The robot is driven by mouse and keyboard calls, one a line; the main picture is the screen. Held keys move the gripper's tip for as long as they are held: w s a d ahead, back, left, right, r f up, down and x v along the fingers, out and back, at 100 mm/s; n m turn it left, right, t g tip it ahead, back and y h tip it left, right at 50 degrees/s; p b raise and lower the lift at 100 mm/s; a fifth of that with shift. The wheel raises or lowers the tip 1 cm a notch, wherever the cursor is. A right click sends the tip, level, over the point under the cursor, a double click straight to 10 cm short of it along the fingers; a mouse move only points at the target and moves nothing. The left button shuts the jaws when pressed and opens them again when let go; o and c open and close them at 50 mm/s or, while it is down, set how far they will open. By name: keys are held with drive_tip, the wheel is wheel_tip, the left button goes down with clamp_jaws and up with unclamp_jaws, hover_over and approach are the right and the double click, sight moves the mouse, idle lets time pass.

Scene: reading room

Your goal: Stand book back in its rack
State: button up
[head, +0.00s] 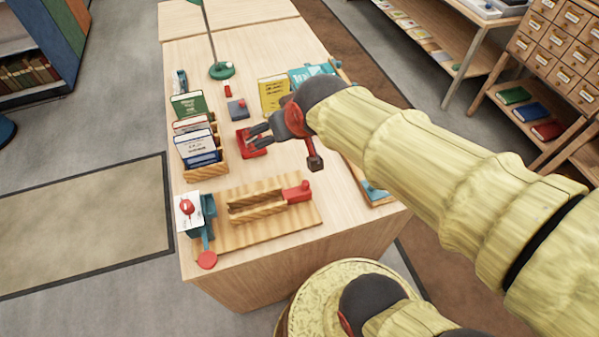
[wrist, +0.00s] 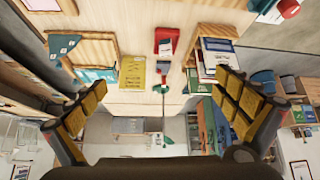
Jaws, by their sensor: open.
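The rack (head: 220,168) is a wooden holder on the left of the table; it also shows in the wrist view (wrist: 193,82). It holds several upright books, among them a green book (head: 188,104) and a white-and-blue book (head: 198,147). A yellow book (head: 273,93) is at the table's back right, apart from the rack; it also shows in the wrist view (wrist: 132,72). I cannot tell which book the task means. My gripper (head: 256,134) is open and empty above the table, right of the rack; its two fingers spread wide in the wrist view (wrist: 161,80).
A red tray-like thing (head: 247,151) is beneath my gripper. A small grey block (head: 237,109) and a green lamp base (head: 222,71) stand behind it. A wooden trough (head: 268,206) and a teal device (head: 208,230) are at the front. A teal book (head: 310,74) is at the back right.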

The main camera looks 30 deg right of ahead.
drive_tip(key=s+a+g, duration=0.2)
drive_tip(key=s, duration=1)
drive_tip(key=shift+s+a+r+n+y, duration=0.15)
drive_tip(key=shift+s+a+n+y, duration=0.15)
drive_tip(key=shift+s+a, duration=0.1)
drive_tip(key=shift+r, duration=0.1)
